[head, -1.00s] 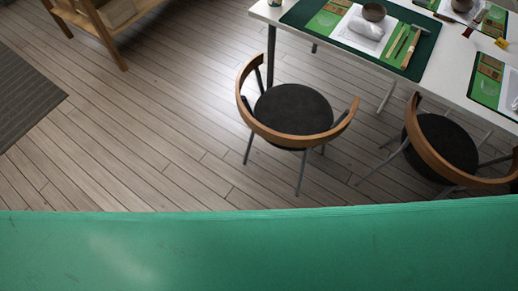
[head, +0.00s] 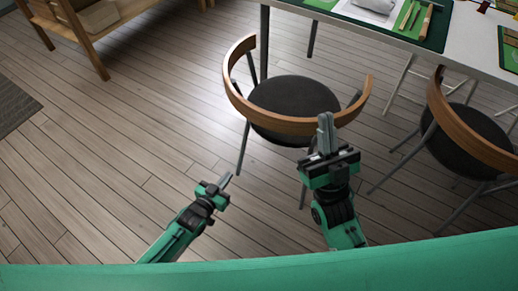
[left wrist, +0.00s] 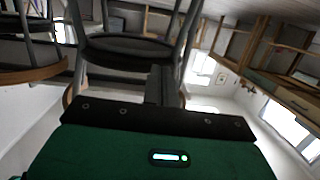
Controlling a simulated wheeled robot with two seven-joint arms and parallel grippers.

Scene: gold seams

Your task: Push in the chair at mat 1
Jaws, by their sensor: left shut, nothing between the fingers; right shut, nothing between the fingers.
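A chair (head: 293,98) with a round dark seat and a curved wooden back stands in front of the white table (head: 484,48), near the dark green mat (head: 436,27). I cannot read a number on the mat. My right gripper (head: 325,118) is shut and empty. In the head view its tips overlap the chair's wooden backrest; I cannot tell whether they touch. My left gripper (head: 227,178) is shut and empty, left of and nearer than the chair, apart from it. In the left wrist view a dark chair seat (left wrist: 125,47) shows beyond the left gripper (left wrist: 155,82).
A second chair (head: 465,140) stands to the right at the same table. A wooden shelf unit (head: 88,40) is at the upper left and a grey rug (head: 15,100) at the left edge. The wooden floor (head: 130,140) left of the chair is clear.

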